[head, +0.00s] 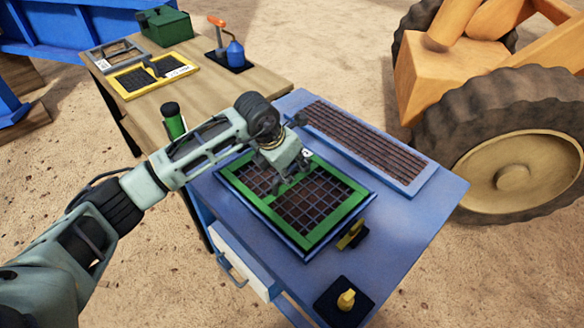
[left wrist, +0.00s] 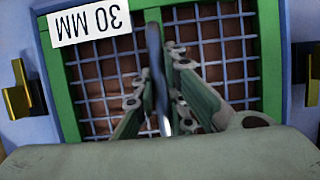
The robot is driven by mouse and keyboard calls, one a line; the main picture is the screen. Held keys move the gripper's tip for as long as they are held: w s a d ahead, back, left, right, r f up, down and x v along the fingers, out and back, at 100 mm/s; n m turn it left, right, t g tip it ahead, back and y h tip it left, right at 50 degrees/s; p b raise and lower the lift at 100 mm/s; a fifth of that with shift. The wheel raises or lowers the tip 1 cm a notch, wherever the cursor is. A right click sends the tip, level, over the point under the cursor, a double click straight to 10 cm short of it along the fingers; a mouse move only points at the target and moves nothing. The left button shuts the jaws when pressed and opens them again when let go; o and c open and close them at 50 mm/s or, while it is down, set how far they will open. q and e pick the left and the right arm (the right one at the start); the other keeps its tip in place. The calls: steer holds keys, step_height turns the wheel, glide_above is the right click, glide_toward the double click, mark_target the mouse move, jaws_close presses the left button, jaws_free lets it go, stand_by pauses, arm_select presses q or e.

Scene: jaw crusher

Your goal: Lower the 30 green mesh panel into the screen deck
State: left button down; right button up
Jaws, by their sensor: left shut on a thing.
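The green mesh panel (head: 345,216) lies over the blue-rimmed screen deck (head: 313,254) on the blue table, roughly lined up with its rim. I cannot tell whether it rests on the deck or hangs slightly above it. Its "30 MM" label (left wrist: 90,20) shows in the left wrist view, beside the green frame (left wrist: 62,105). My left gripper (head: 284,183) points down over the panel's middle. Its fingers (left wrist: 160,105) are shut on the panel, around an upright bar at its centre. The gripper hides part of the mesh. My right gripper is not in view.
Yellow clamps (left wrist: 18,92) flank the deck; one (head: 352,234) shows at its right. A yellow knob (head: 346,299) sits at the table's front corner. A long mesh screen (head: 365,147) lies behind. A wooden bench (head: 190,85) holds a yellow-framed panel (head: 127,87) and a green box (head: 165,27).

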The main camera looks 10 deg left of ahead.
arm_select(q)
steer(key=shift+r, duration=0.1)
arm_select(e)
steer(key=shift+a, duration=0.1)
arm_select(q)
steer(key=c, duration=1.7)
jaws_free()
steer(key=shift+s+f, duration=0.1)
steer(key=shift+f, duration=0.15)
steer(key=shift+r, duration=0.15)
steer(key=v, duration=1.2)
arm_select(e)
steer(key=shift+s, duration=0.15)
